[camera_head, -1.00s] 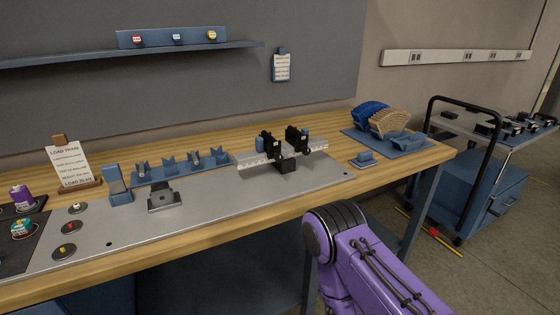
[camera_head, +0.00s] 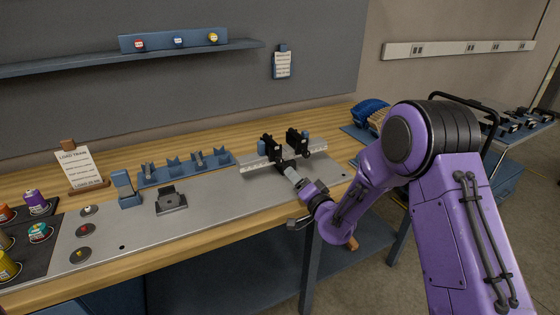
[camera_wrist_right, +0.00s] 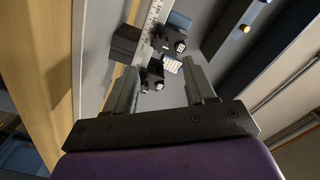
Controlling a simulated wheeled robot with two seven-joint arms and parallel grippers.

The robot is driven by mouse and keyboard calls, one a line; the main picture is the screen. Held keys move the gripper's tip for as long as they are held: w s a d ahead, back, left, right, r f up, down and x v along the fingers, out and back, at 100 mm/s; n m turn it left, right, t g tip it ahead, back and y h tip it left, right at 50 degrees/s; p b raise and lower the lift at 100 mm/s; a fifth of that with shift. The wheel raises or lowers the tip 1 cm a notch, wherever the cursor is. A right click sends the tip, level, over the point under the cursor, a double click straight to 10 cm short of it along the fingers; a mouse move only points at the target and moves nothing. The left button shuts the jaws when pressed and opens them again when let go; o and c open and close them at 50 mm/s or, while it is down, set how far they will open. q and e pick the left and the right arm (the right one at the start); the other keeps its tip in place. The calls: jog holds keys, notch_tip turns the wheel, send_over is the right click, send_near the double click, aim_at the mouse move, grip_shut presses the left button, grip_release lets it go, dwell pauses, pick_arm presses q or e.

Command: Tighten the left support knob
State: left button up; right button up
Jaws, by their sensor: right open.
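The test fixture is a pale ruled rail (camera_head: 258,167) with two upright black supports. The right support (camera_head: 293,140) stands close by. In the right wrist view my right gripper (camera_wrist_right: 163,80) is open and holds nothing. Both supports show beyond and between its fingers, with the ruled rail (camera_wrist_right: 150,22) past them. My left gripper is not in view.
Blue V-block holders (camera_head: 186,169) and a grey block (camera_head: 171,202) stand left of the fixture on the metal plate (camera_head: 215,205). A sign stand (camera_head: 80,167) and coloured cans (camera_head: 35,202) are further left. A cart (camera_head: 535,140) stands at the right.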

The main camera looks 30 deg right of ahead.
aim_at(281, 163)
jog(key=w+p, duration=0.2)
jog(key=w, duration=0.7)
jog(key=shift+w, duration=0.2)
jog(key=shift+s+r, duration=0.1)
jog(key=shift+r, duration=0.05)
jog(key=shift+c, duration=0.4)
grip_shut()
